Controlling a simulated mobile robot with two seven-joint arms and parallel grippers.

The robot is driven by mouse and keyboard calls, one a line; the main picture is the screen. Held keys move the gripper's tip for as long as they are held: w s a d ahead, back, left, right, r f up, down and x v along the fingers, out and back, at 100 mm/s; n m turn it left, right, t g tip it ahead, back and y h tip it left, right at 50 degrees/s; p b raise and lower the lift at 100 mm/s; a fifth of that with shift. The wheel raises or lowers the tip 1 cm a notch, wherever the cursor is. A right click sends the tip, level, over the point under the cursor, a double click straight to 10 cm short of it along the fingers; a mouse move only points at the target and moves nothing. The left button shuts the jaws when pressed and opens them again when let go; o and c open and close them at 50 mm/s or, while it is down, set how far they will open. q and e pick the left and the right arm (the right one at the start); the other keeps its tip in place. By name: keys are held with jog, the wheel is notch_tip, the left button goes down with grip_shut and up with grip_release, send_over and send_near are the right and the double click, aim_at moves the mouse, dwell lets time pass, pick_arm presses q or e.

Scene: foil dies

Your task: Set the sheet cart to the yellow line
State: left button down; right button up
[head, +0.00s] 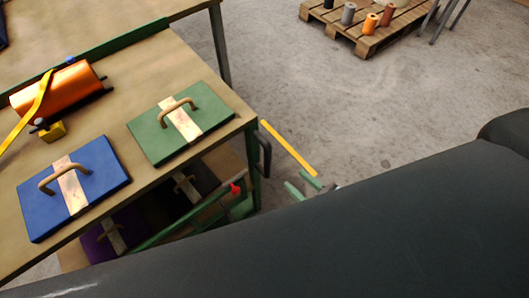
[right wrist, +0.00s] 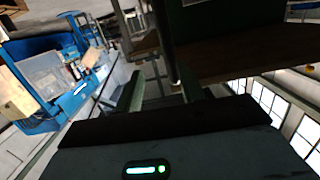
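The yellow line (head: 289,149) lies on the concrete floor right of the workbench in the head view. A green rail with a red piece (head: 236,188) shows under the bench edge. In the right wrist view a green bar (right wrist: 136,90) shows beyond a dark body with a green light. My left gripper is not in view.
The workbench (head: 120,100) bears a blue die (head: 100,180), a green die (head: 207,118) and an orange foil roll (head: 58,92). More dies sit below it. A pallet with spools (head: 340,40) stands at the back. The floor between is clear.

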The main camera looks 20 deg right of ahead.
aim_at(268, 155)
jog(key=shift+w+a+r+n+y, duration=0.4)
jog(key=shift+w+a, duration=0.55)
jog(key=shift+w, duration=0.75)
jog(key=shift+w+a+r+n+y, duration=0.1)
jog(key=shift+w+a+n+y, duration=0.15)
jog(key=shift+w+a+y, duration=1)
jog(key=shift+w+a+r+n+h, duration=0.25)
jog(key=shift+w+a, duration=0.4)
jog(key=shift+w, duration=1.5)
grip_shut()
